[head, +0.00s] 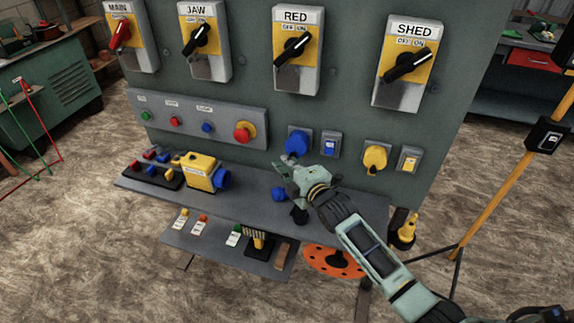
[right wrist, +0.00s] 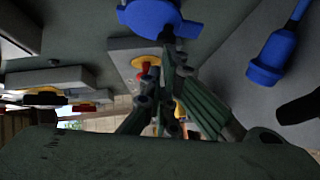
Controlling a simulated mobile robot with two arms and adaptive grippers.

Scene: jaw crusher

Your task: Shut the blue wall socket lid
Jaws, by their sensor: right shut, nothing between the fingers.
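The blue wall socket (head: 297,141) is on the grey-green panel, left of a blue rocker switch (head: 330,144). Its round blue lid shows at the top of the right wrist view (right wrist: 150,14); I cannot tell how far it stands open. My right gripper (head: 287,162) is shut and empty. Its fingertips are just below the socket, close to the lid's lower edge, and the right wrist view (right wrist: 167,42) shows them at or very near that edge. Whether they touch is unclear. The gripper partly hides the socket's lower part. My left gripper is not in view.
A blue plug (head: 278,194) lies on the shelf (head: 250,185) under my right gripper. A yellow socket (head: 375,157) is to the right. A red and yellow stop button (head: 244,132) is to the left. A yellow box (head: 199,170) stands on the shelf. Large rotary switches are above.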

